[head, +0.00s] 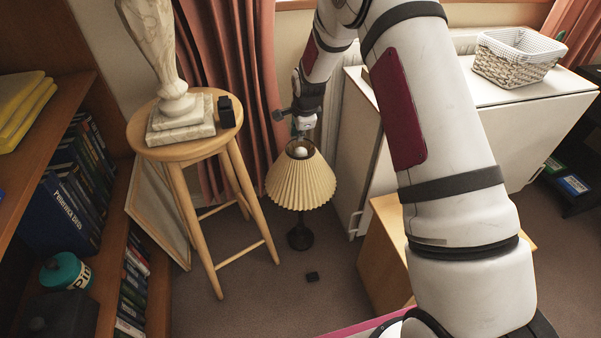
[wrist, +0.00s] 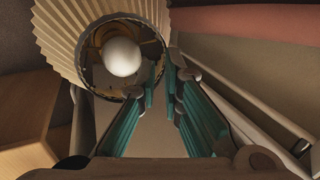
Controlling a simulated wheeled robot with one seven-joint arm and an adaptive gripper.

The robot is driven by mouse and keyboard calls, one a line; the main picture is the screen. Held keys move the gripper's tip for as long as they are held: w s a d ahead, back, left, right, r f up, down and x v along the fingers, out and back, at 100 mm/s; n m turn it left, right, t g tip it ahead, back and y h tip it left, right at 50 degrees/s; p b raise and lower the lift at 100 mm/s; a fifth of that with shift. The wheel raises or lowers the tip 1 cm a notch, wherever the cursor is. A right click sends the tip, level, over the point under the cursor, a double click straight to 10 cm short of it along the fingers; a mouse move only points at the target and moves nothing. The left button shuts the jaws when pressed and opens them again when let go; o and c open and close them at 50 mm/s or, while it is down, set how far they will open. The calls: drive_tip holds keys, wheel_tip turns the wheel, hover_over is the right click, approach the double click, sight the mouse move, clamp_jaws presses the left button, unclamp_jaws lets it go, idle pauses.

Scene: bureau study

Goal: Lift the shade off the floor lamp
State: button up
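The floor lamp has a cream pleated shade (head: 301,184) on a dark base (head: 300,236) standing on the carpet. The shade is open at the top, and a round white bulb (wrist: 122,57) shows inside its top ring in the wrist view. The pleated shade (wrist: 62,38) fills the upper left there. My gripper (head: 301,132) is just above the shade's top in the head view. In the wrist view my gripper (wrist: 164,75) has its teal fingers apart at the near right edge of the ring, with nothing seen clamped. Whether they touch the rim is unclear.
A white cabinet (head: 535,100) with a wicker basket (head: 517,66) is at right.

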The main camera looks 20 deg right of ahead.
drive_tip(key=b+x, duration=0.1)
drive_tip(key=x, duration=0.3)
drive_tip(key=shift+f, duration=0.2)
drive_tip(key=shift+r, duration=0.1)
clamp_jaws()
wheel_tip(320, 180, up, 19)
drive_tip(key=p, duration=0.5)
wheel_tip(320, 180, up, 8)
drive_tip(key=p, duration=0.5)
idle(1.9)
drive_tip(key=shift+r+p, duration=0.25)
drive_tip(key=shift+p, duration=0.1)
drive_tip(key=shift+r+p, duration=0.55)
drive_tip(key=shift+r, duration=0.45)
